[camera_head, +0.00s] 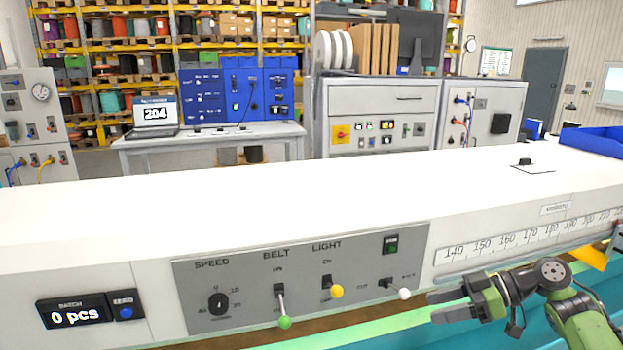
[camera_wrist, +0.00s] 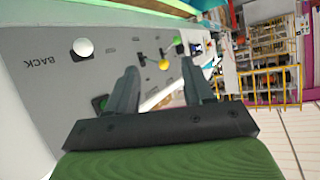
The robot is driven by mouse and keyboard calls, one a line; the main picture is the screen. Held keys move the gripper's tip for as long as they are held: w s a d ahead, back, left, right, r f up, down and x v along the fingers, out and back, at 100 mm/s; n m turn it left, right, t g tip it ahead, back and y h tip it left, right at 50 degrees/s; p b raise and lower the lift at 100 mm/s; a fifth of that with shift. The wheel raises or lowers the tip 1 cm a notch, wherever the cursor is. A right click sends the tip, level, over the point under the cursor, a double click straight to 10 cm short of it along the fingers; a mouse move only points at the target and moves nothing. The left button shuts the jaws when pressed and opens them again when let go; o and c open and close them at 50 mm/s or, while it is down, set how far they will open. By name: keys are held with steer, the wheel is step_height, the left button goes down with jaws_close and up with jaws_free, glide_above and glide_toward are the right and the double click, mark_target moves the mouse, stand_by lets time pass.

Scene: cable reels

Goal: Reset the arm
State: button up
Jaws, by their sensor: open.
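My gripper (camera_head: 433,307) is at the lower right in the head view, in front of the machine's grey control panel (camera_head: 235,262). Its two dark fingers point left and are apart, with nothing seen held between them. The white-knobbed lever (camera_head: 404,294) is just left of the fingertips; I cannot tell the gap in depth. In the wrist view my gripper (camera_wrist: 160,70) is also open, facing the panel. The white knob (camera_wrist: 82,47) shows left of the fingers, near the word BACK, and a yellow knob (camera_wrist: 164,65) shows between them, farther off.
The panel also has a yellow-knobbed lever (camera_head: 337,291), a green-knobbed lever (camera_head: 285,322) and a speed dial (camera_head: 219,303). A batch display (camera_head: 75,313) reads 0 pcs. A length scale (camera_head: 530,238) runs above my arm. The white machine top (camera_head: 270,200) is mostly clear.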

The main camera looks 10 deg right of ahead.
steer(key=s+a+r+m+g+h+p, duration=0.1)
steer(key=s+a+m+g+h, duration=0.2)
steer(key=a, duration=0.8)
steer(key=s+a+r+m+g+h+p, duration=0.15)
steer(key=s+a+h, duration=0.35)
steer(key=a, duration=0.6)
steer(key=s+d+r+m+t+h+p, duration=0.1)
steer(key=s+d+r+m+t+h, duration=0.1)
steer(key=s, duration=0.7)
steer(key=s+d+r+m+t+h+p, duration=0.2)
steer(key=s+r+m+t, duration=0.1)
steer(key=s+m, duration=0.3)
steer(key=s+t, duration=0.1)
steer(key=s, duration=0.1)
steer(key=shift+s, duration=0.35)
steer(key=shift+m, duration=0.25)
